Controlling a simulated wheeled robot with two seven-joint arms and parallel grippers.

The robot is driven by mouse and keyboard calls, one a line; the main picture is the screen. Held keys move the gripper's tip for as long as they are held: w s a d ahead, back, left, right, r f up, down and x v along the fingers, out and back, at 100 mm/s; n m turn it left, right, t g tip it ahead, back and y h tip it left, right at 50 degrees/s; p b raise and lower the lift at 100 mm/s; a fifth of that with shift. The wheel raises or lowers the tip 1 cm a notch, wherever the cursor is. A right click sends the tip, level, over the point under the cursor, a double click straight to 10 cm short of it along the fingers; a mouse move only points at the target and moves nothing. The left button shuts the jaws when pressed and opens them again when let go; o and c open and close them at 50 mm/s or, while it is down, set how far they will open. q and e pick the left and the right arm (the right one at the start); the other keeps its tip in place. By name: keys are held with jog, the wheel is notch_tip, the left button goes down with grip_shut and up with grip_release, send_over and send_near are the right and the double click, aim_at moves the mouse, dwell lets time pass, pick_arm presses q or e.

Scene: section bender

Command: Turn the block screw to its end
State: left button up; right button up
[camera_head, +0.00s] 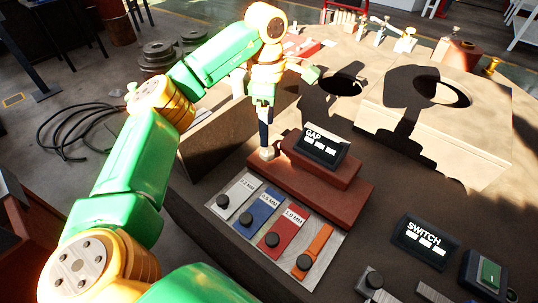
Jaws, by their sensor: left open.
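My left arm comes in from the left, and its gripper (265,141) points down at the left end of the red-brown block (325,188). A small pale metal piece (267,154), which looks like the block screw, stands at that end of the block, right under the fingertips. The gripper is open. I cannot tell whether the fingers are around the screw or just above it. A dark "GAP" display (321,147) sits on the upper step of the block. My right gripper is not in view.
A pale plate (235,222) in front of the block carries white, blue, red and orange gauge strips with black knobs. A "SWITCH" display (425,243) and a green button box (488,275) stand at the right. A large box with a round hole (440,120) stands behind.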

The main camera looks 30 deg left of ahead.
aim_at(267, 150)
pick_arm(q)
notch_tip(267, 150, down, 8)
jog(key=shift+r, duration=0.25)
grip_shut()
